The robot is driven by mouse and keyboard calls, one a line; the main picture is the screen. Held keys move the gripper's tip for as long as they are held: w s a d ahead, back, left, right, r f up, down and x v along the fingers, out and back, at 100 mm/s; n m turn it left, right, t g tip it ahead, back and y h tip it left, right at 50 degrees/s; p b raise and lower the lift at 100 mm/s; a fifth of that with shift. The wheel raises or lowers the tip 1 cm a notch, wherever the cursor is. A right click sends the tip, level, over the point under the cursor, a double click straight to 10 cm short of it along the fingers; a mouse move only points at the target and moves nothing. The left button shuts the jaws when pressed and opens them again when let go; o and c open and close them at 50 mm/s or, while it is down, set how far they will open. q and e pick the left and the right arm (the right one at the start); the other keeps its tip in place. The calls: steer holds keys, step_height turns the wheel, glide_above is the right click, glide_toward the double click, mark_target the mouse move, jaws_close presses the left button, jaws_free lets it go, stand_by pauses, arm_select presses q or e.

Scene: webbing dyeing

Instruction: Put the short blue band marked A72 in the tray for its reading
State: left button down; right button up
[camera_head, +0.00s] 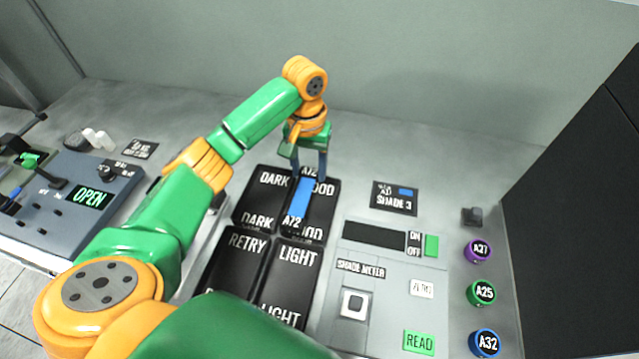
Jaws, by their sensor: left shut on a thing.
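The short blue band (301,196), marked A72 at both ends, is over the compartment labelled GOOD (325,212) of the black four-part tray. My left gripper (309,172) is shut on the far end of the band. I cannot tell whether the band touches the tray floor. The other compartments are DARK (262,197) beside it, RETRY (236,262) at near left and LIGHT (290,275) at near right. The shade meter (390,285) stands right of the tray, and its display (374,235) looks dark and blank. My right gripper is out of view.
A card reading SHADE 3 (394,199) with a blue patch lies behind the meter. Round labelled pieces, purple (478,251), green (481,293) and blue (486,343), line the right side. A grey panel showing OPEN (89,196) stands at left. My arm hides the near left.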

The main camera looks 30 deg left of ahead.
mark_target(318, 190)
arm_select(q)
steer(key=w+f, duration=0.2)
steer(key=f, duration=0.1)
steer(key=shift+w+d+f, duration=0.2)
steer(key=shift+w+f, duration=0.05)
steer(key=shift+w, duration=0.05)
steer(key=f, duration=0.3)
steer(key=shift+w+f, duration=0.2)
steer(key=shift+d+f, duration=0.1)
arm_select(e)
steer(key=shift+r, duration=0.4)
arm_select(q)
steer(key=shift+f, duration=0.15)
steer(key=shift+c, duration=1.1)
jaws_free()
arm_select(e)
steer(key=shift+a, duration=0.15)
